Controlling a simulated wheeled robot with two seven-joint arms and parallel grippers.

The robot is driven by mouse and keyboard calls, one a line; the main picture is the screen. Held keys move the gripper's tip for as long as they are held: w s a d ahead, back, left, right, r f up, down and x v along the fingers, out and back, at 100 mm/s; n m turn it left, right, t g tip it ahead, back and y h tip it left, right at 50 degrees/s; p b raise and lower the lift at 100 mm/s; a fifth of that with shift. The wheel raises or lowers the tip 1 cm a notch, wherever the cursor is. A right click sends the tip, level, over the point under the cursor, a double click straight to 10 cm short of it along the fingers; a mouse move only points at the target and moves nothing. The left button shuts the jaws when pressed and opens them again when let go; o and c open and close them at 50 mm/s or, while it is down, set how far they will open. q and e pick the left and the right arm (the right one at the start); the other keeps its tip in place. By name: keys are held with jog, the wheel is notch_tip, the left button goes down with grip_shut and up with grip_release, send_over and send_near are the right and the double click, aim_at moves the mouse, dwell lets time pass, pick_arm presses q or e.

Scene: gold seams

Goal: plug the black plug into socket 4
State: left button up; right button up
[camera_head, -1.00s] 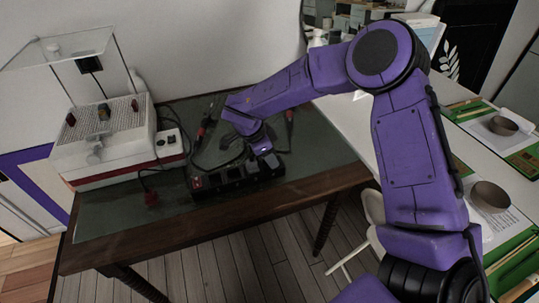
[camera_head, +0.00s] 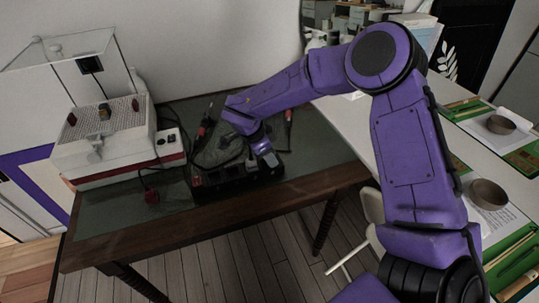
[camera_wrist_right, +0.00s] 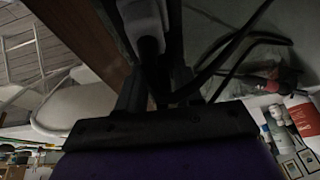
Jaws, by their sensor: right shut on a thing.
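My right gripper (camera_head: 264,150) is over the right end of a dark socket strip (camera_head: 232,180) on the table, very close to it. In the right wrist view its fingers (camera_wrist_right: 158,85) are shut around the dark plug (camera_wrist_right: 157,72), and a black cable curves away from it to the right. The plug is mostly hidden by the arm and fingers in the head view. I cannot tell whether it touches a socket, and no socket number is readable. My left gripper is out of view.
A red plug (camera_head: 152,197) lies on the table left of the strip. A white-and-red device (camera_head: 105,140) with a clear cover stands at the left. Red-handled tools (camera_head: 203,130) lie behind the strip. A white table (camera_head: 345,125) adjoins on the right.

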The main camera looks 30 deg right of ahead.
jog(key=shift+s+a+f, duration=0.15)
jog(key=shift+s+f, duration=0.4)
jog(key=shift+f, duration=0.35)
jog(key=o, duration=1)
jog(key=shift+o, duration=0.3)
jog(key=shift+w+f, duration=0.1)
jog(key=shift+f, duration=0.05)
jog(key=r, duration=0.1)
jog(key=w+a+r, duration=0.1)
jog(key=r, duration=0.2)
jog(key=shift+w+a+r, duration=0.15)
jog(key=shift+w+r, duration=0.05)
jog(key=shift+w, duration=0.1)
jog(key=v, duration=0.7)
jog(key=shift+s+d+r, duration=0.15)
jog(key=shift+d+r, duration=0.1)
jog(key=shift+r, duration=0.25)
jog(key=shift+a, duration=0.1)
